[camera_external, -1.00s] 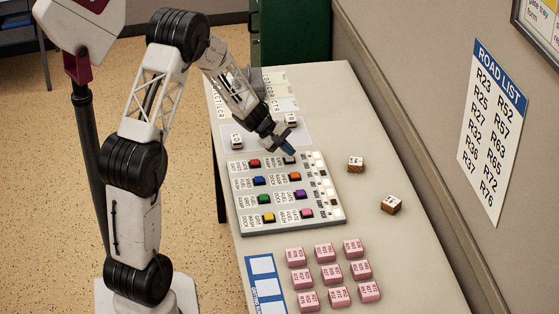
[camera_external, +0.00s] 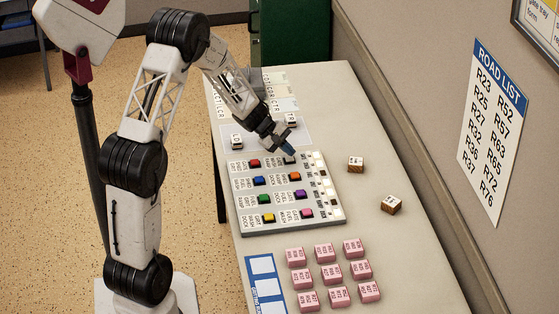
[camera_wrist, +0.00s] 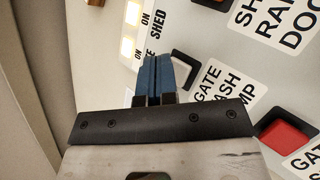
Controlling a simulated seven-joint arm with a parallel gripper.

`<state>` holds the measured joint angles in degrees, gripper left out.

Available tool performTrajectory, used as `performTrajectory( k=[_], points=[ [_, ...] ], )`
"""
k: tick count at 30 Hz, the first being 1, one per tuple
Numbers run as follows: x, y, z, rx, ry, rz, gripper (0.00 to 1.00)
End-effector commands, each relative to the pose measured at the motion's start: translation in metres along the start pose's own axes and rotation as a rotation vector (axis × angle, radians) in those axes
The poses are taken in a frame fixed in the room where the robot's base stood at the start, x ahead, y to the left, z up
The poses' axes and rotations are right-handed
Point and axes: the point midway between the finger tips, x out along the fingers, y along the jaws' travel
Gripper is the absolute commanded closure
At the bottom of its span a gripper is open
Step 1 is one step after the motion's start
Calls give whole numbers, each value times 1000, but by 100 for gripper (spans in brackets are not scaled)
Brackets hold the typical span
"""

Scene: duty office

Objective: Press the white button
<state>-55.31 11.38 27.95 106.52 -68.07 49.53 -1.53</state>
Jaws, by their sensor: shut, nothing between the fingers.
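The button panel (camera_external: 240,222) is a grey slab on the table with two columns of coloured buttons and labels. The white button (camera_wrist: 181,60), in a black frame, shows in the wrist view just right of my fingertips, partly hidden by them. In the external view the white button (camera_external: 290,161) is at the far end of the right column, right under my fingertips. My gripper (camera_wrist: 158,57) has its blue fingers together, with nothing between them. In the external view my gripper (camera_external: 290,151) points down at that button; I cannot tell whether it touches.
A red button (camera_wrist: 287,137) is nearby on the panel. Lit ON indicators (camera_wrist: 128,45) line its right side. Two wooden-sided blocks (camera_external: 355,163) (camera_external: 391,205) stand right of the panel. Several pink blocks (camera_external: 325,252) lie nearer. The wall (camera_external: 425,120) borders the table's right.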

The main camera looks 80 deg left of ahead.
Motion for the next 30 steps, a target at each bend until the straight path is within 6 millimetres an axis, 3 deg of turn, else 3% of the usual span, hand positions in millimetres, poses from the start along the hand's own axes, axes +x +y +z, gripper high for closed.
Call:
performTrajectory(
  k=[30],
  points=[
    [2, -2, -2, 1, 0, 0, 100]
  ],
)
